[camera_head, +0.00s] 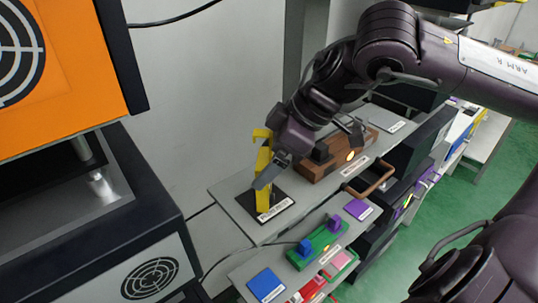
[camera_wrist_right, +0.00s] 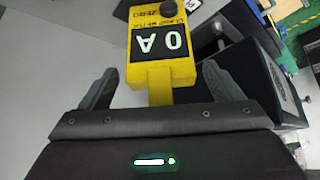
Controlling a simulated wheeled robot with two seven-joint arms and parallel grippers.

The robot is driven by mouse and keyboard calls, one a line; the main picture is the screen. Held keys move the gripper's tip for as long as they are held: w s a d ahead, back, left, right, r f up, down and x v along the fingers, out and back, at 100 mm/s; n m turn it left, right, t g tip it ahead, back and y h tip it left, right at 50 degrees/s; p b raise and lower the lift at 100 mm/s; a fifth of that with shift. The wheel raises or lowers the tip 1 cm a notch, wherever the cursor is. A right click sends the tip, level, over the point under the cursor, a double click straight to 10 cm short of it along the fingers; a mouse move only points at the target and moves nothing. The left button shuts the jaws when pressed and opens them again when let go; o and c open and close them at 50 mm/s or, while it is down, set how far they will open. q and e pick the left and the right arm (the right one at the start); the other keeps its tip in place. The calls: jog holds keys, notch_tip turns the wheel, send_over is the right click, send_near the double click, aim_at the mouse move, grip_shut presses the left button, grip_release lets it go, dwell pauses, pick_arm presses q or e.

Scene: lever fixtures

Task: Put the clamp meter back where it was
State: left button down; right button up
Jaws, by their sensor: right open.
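The yellow clamp meter (camera_head: 264,186) stands upright on a black labelled pad (camera_head: 284,214) on the grey bench in the head view. In the right wrist view, its yellow body (camera_wrist_right: 172,76) shows a dark display reading "0 A", upside down in the picture, and a dark knob. My right gripper (camera_head: 272,172) is at the meter. In the right wrist view its two grey fingers (camera_wrist_right: 160,70) are spread, one on each side of the meter's narrow yellow part, with visible gaps. The gripper partly hides the meter in the head view. My left gripper is not in view.
A brown box fixture (camera_head: 318,167) with a lit yellow button stands right of the meter. In front are a green fixture with blue and purple knobs (camera_head: 318,246), a blue plate (camera_head: 265,284) and a purple plate (camera_head: 358,209). An orange panel (camera_head: 70,65) fills the left.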

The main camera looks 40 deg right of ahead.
jog(key=shift+r, duration=0.1)
jog(key=shift+r, duration=0.15)
jog(key=b+v, duration=0.4)
jog(key=v, duration=0.8)
jog(key=shift+s, duration=0.1)
